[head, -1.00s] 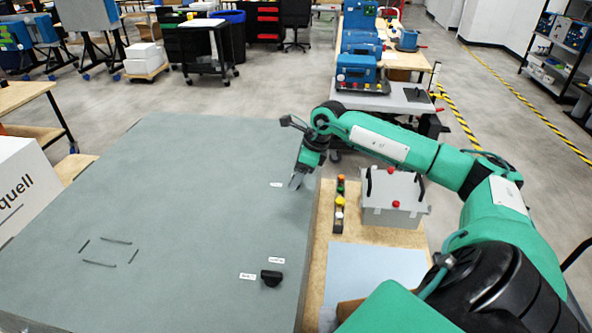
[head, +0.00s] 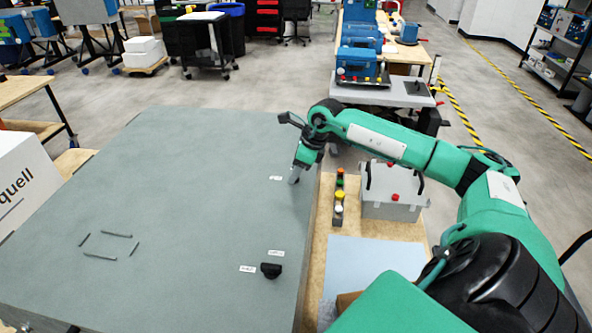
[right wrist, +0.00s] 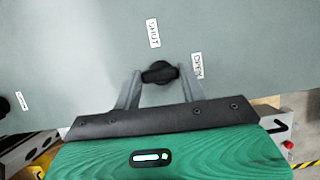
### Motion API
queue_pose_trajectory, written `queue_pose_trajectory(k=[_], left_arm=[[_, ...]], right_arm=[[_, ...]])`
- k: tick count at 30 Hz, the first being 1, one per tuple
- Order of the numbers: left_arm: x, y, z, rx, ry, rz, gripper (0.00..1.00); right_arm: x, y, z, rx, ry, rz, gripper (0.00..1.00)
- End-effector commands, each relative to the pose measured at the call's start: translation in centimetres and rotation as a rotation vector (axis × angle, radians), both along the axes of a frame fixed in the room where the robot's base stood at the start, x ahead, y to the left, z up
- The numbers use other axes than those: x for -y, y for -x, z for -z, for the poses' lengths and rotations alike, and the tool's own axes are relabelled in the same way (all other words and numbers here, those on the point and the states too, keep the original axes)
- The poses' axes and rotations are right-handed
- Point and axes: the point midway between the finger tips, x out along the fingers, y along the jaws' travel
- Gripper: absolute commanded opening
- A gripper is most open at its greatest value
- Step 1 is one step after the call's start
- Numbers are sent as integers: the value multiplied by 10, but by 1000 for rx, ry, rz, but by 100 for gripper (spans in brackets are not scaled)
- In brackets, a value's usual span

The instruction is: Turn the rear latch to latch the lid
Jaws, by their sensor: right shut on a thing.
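The rear latch, a black knob (right wrist: 160,73), sits on the grey lid (right wrist: 70,60) in the right wrist view. My right gripper (right wrist: 160,85) is shut on it, one finger at each end of its bar. A SHUT label (right wrist: 153,33) and an OPEN label (right wrist: 197,66) lie beside the knob. In the head view my right gripper (head: 294,180) points down at the lid (head: 190,190) near its right edge and hides the rear latch. The front latch (head: 271,270) stands nearer, with two labels beside it. My left gripper is out of view.
Right of the lid, a wooden bench holds a strip of coloured buttons (head: 339,205), a grey box with black handles (head: 393,208) and a pale blue sheet (head: 375,262). A white carton (head: 25,180) stands at the left. The lid's top is mostly clear.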

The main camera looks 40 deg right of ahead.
Motion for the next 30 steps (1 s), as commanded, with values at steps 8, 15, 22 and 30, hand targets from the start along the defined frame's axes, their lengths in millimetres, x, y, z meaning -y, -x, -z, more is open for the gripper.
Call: queue_pose_trajectory(k=[8, 15, 22, 30], left_arm=[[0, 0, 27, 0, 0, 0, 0], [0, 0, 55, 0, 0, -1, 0], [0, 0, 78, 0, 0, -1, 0], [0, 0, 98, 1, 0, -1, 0]], right_arm=[[-1, 0, 5, 4, 2, 158, 19], [-2, 0, 5, 4, 1, 377, 19], [-4, 0, 4, 6, 0, 597, 19], [-6, 0, 2, 6, -2, 854, 19]])
